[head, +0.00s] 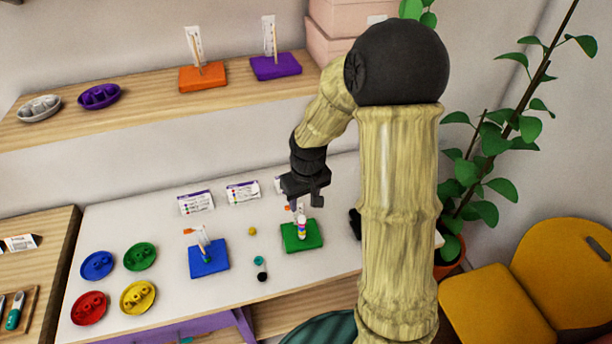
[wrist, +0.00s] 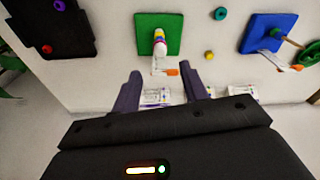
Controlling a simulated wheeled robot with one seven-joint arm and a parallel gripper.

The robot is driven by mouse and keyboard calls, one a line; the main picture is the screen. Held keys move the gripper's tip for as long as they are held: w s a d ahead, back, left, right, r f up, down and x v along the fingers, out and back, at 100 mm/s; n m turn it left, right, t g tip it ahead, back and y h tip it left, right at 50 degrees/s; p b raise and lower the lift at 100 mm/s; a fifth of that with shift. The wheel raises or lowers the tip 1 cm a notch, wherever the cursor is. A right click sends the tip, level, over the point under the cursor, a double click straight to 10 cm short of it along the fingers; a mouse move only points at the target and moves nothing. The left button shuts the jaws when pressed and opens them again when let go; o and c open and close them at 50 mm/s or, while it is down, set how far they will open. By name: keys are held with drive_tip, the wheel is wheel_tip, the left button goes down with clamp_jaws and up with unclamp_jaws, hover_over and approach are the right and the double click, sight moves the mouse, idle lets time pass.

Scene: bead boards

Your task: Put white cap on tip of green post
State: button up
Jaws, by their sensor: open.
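The green board (head: 289,243) stands on the white table with an upright post carrying a stack of coloured beads. A white cap-like piece (head: 301,218) is at the top of this stack; it also shows in the wrist view (wrist: 158,50), at the near end of the coloured bands. The bare post is hidden by the stack. My gripper (head: 306,203) is open and empty, just above and behind the stack and apart from it. In the wrist view its two fingers (wrist: 160,73) are spread, with the stack beyond them.
The blue board (head: 209,262) with its post and flag is to the left. Coloured dishes sit at the far left. A black board (wrist: 55,25) flanks the green one.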

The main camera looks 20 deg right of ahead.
wheel_tip(320, 180, up, 10)
drive_tip(key=s, duration=0.1)
drive_tip(key=shift+b, duration=0.3)
drive_tip(key=shift+s+d+f, duration=0.1)
drive_tip(key=shift+f, duration=0.05)
idle(0.5)
drive_tip(key=s+f+m+t, duration=0.1)
drive_tip(key=s+f, duration=0.3)
drive_tip(key=s, duration=0.8)
drive_tip(key=shift+a+f+m, duration=0.25)
drive_tip(key=shift+f+m, duration=0.1)
drive_tip(key=shift+m, duration=0.25)
